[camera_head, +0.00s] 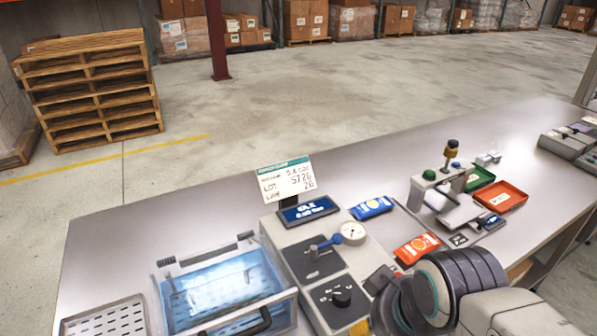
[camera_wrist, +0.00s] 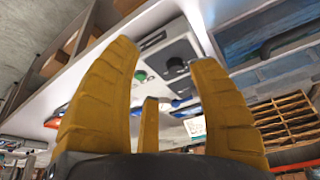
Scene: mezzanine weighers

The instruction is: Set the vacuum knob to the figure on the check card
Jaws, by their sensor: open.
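The check card (camera_head: 288,180) stands upright behind the grey machine (camera_head: 322,262). Its print is small: the top line seems to read 0.4, above LOT 5726. A black round knob (camera_head: 341,298) sits on a dark dial plate on the machine's front. Its pointer setting is too small to read. A blue-handled lever (camera_head: 330,240) and a round gauge (camera_head: 352,232) are behind it.
A display (camera_head: 308,210) reads IDLE. A clear blue-tinted tank (camera_head: 222,285) stands left of the machine. Blue (camera_head: 371,207) and orange (camera_head: 418,247) packets lie to its right. Farther right are a small press (camera_head: 445,195), a green tray (camera_head: 480,178) and an orange tray (camera_head: 499,195).

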